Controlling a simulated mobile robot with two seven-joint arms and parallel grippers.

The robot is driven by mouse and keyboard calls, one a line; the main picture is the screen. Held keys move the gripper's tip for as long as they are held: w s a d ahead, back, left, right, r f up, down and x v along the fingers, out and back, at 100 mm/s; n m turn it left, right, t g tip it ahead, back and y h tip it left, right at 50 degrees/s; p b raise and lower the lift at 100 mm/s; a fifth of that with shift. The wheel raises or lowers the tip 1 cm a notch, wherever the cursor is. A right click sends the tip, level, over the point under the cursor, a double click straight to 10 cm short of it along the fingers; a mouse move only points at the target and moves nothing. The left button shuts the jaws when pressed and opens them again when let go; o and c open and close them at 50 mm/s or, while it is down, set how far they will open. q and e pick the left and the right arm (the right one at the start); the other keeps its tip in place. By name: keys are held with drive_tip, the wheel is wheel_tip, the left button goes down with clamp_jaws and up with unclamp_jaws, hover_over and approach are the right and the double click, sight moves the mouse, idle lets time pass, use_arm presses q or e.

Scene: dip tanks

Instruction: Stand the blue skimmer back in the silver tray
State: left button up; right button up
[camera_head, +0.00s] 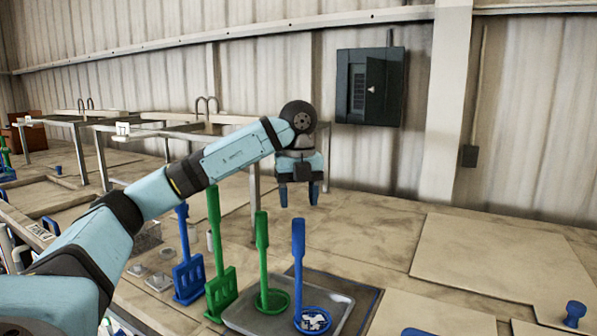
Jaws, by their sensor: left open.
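A blue skimmer (298,262) with a round ring at its foot stands upright in the silver tray (343,302), at the tray's right side. Something white shows inside its ring. A green ringed tool (262,255) stands to its left in the same tray. My left gripper (299,196) is open and empty, fingers pointing down, just above the top of the blue handle in the picture. A gap shows between fingers and handle; how far apart they are in depth I cannot tell. My right gripper is not in view.
A green slotted tool (218,270) and a blue slotted tool (186,262) stand left of the tray. A blue knob (574,313) sits at the far right. A dark electrical box (370,86) hangs on the wall. The surface right of the tray is largely clear.

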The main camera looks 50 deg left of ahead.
use_arm(q)
wheel_tip(320, 180, up, 6)
drive_tip(key=p, duration=0.2)
idle(0.6)
